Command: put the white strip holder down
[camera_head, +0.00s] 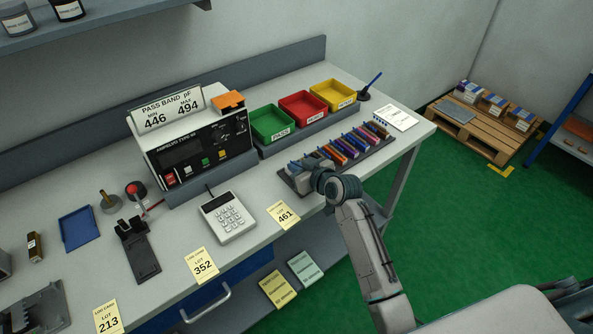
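My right gripper (300,168) is over the left end of a dark rack (287,180) at the front of the bench. My own wrist covers much of the gripper, so I cannot tell whether its fingers are open or shut, or on what. The rack holds a row of strip holders (352,146) in several colours, among them orange, blue and purple. I cannot pick out a white strip holder for certain; the rack's left end is partly hidden by my gripper. My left gripper is not in view.
Green (270,124), red (302,107) and yellow (332,95) bins stand behind the rack. A meter (190,143) stands to their left. A calculator (228,217) and lot cards (283,214) lie at the front. A white sheet (396,117) lies at the right end.

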